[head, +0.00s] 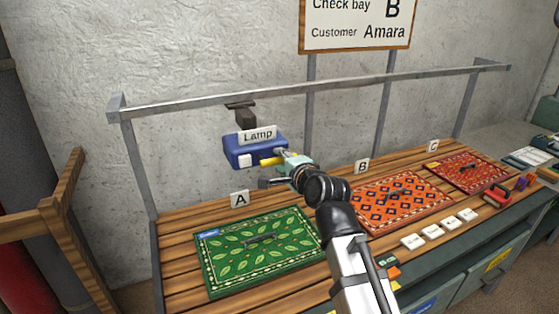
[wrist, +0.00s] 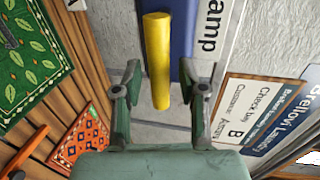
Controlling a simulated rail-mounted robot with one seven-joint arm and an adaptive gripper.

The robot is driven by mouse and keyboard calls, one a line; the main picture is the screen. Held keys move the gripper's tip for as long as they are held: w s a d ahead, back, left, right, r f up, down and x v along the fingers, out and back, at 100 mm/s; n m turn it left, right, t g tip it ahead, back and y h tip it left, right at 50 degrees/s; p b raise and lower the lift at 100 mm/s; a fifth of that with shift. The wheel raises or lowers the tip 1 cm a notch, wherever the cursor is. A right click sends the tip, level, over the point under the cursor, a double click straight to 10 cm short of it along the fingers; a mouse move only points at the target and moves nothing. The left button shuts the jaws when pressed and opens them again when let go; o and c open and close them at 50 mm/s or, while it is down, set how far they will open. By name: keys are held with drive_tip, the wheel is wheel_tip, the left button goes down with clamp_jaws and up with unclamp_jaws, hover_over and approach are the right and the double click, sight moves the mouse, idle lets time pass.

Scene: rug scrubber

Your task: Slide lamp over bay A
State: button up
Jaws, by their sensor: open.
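The lamp (head: 238,152) is a blue box with a white "Lamp" label, hanging from the grey rail (head: 200,103) by a dark bracket. It hangs above the back of the bench, near the A label (head: 239,198). Its yellow handle (head: 270,161) sticks out on the right. In the wrist view the handle (wrist: 157,50) lies between the fingertips of my open gripper (wrist: 160,82), with a gap visible on each side. In the head view my gripper (head: 284,160) is at the handle's end. Bay A holds a green leaf-patterned rug (head: 225,270).
Bay B has an orange patterned rug (head: 420,208) and bay C a red one (head: 480,172). A sign (head: 358,22) above reads "Check bay B, Customer Amara". White tiles (head: 432,232) lie at the bench front. Rail posts stand behind. Space along the rail beside the lamp looks clear.

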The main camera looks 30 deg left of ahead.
drive_tip(key=v, duration=1)
drive_tip(key=shift+d, duration=0.1)
